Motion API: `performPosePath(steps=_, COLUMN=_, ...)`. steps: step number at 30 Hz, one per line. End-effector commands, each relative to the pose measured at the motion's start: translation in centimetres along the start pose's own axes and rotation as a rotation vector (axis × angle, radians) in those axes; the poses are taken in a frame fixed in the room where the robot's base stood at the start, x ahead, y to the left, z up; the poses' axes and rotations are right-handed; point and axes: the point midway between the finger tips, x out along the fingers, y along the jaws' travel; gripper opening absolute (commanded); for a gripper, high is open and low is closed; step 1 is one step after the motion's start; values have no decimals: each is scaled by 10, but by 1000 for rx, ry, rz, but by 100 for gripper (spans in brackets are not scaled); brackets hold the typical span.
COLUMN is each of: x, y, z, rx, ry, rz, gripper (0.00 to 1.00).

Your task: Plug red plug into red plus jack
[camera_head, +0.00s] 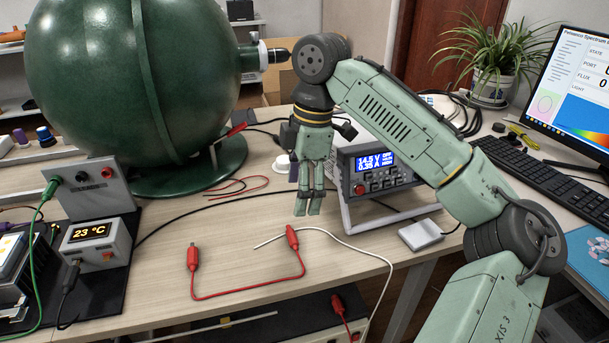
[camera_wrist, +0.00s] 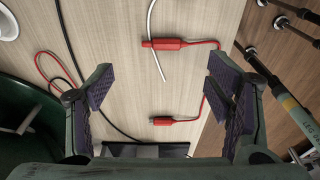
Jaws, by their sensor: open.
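A red lead lies on the wooden table. Its right red plug (camera_head: 292,238) lies by a white cable; the same plug shows at the top of the wrist view (camera_wrist: 163,43). Its left red plug (camera_head: 193,257) also shows lower in the wrist view (camera_wrist: 165,121). My gripper (camera_head: 308,208) points down above the table, just behind the right plug. In the wrist view its dark-padded fingers (camera_wrist: 160,92) are wide apart with nothing between them. A round red fitting (camera_head: 360,189) is on the power supply front (camera_head: 380,182); I cannot tell whether it is the plus jack.
A grey box (camera_head: 93,185) with a green plug (camera_head: 50,187) and a 23 °C display unit (camera_head: 97,240) stand at the left. A big green sphere (camera_head: 130,80) is behind. A white cable (camera_head: 340,243) crosses the table. A small grey pad (camera_head: 420,235) lies right.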

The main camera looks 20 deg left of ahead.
Motion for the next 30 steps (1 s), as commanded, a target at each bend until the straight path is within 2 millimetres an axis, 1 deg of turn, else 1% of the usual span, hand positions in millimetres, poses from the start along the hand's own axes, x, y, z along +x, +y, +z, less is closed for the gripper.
performPosePath(steps=9, x=54, y=0, z=0, rx=1, ry=0, rz=-1, gripper=73)
performPosePath(steps=15, x=84, y=0, z=0, rx=1, ry=1, rz=2, gripper=73)
performPosePath(steps=18, x=93, y=0, z=0, rx=1, ry=1, rz=2, gripper=73)
performPosePath(steps=21, x=98, y=0, z=-1, rx=1, ry=2, rz=3, gripper=73)
performPosePath(steps=30, x=100, y=1, z=-1, rx=1, ry=2, rz=3, gripper=73)
